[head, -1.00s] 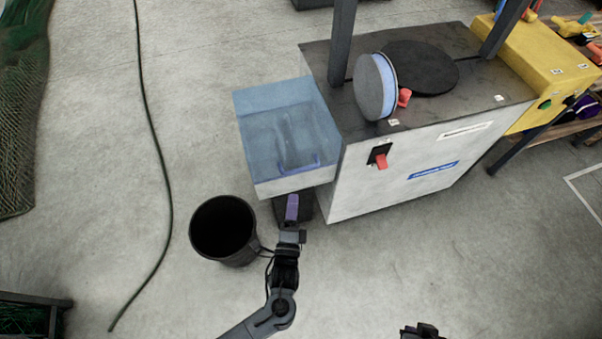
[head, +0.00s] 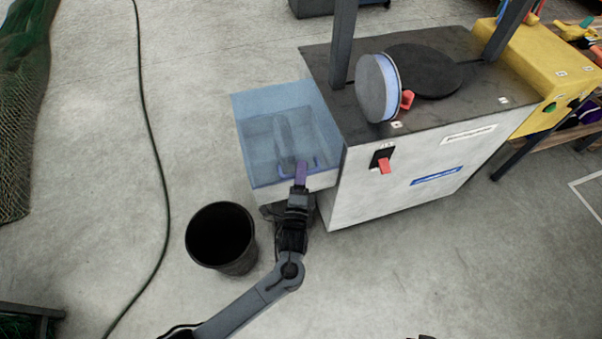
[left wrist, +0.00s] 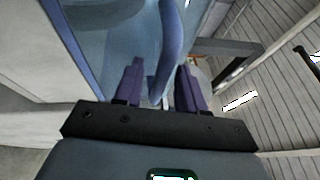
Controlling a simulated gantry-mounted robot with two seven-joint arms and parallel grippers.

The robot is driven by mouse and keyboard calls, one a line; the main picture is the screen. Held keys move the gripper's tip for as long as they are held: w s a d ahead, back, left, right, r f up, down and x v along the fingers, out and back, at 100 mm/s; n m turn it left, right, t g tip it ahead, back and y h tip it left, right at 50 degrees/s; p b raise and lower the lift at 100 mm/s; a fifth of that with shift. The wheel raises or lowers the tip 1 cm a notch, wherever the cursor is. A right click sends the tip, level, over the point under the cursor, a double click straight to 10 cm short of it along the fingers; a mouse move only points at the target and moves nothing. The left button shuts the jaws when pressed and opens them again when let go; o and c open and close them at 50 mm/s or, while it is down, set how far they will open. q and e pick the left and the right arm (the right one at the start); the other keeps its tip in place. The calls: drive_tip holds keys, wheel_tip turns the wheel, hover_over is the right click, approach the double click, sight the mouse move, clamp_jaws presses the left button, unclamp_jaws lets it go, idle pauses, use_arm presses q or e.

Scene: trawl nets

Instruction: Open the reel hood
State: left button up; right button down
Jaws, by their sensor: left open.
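The reel hood (head: 262,110) is a see-through blue box cover on the left side of the white machine. It looks closed over a pale base. Its blue handle (head: 317,163) is low on the front face. My left gripper (head: 301,172), with purple fingers, is right at the handle, covering part of it in the head view. In the left wrist view the open fingers (left wrist: 160,85) stand apart, with the blue handle bar (left wrist: 171,45) showing between and beyond them. I cannot tell whether they touch it. Only a dark sliver, perhaps of my right arm, shows at the bottom edge.
A black bin (head: 221,238) stands on the floor left of my left arm. The white machine (head: 400,180) carries a red switch (head: 383,163) and a blue-and-grey reel (head: 378,88). A dark cable (head: 157,170) runs along the floor at left.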

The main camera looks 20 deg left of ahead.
use_arm(q)
drive_tip(key=shift+c, duration=0.4)
clamp_jaws()
